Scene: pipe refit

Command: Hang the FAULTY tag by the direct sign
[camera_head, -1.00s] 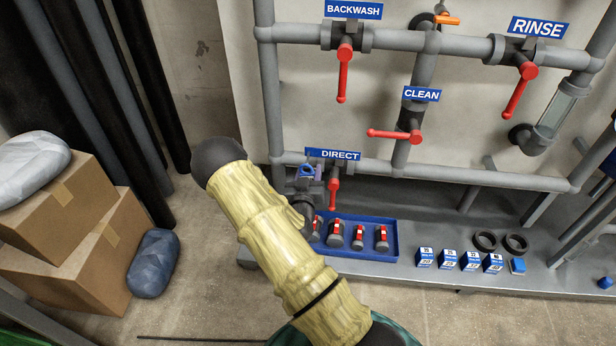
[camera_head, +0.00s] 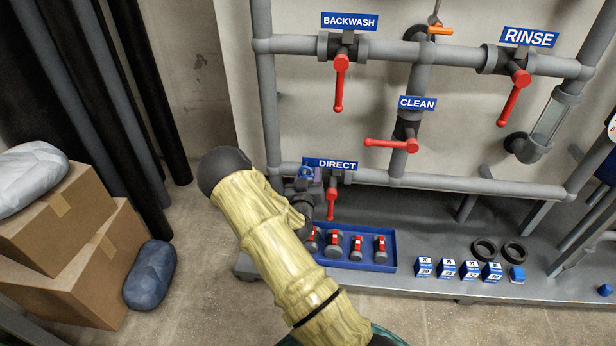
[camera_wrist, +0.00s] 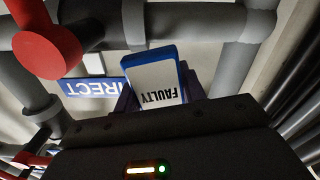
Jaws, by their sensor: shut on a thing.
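The FAULTY tag (camera_wrist: 156,85), white with a blue edge, is held between the dark fingers of my gripper (camera_wrist: 160,100) in the wrist view, its lettering upside down there. The blue DIRECT sign (camera_wrist: 95,89) shows just behind and to the left of the tag, partly hidden by it. In the head view the DIRECT sign (camera_head: 332,164) is on the lower pipe, above a red-handled valve (camera_head: 331,198). My gripper (camera_head: 306,180) is at the sign's lower left, with a bit of blue showing at its tip. I cannot tell whether the tag touches the pipe.
A blue tray (camera_head: 377,252) with several red-handled valves stands on the grey shelf (camera_head: 440,287) below. Several small blue-and-white boxes (camera_head: 447,269) and two black rings (camera_head: 484,250) sit to its right. Cardboard boxes (camera_head: 85,270) stand at the left. Pipes surround my gripper.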

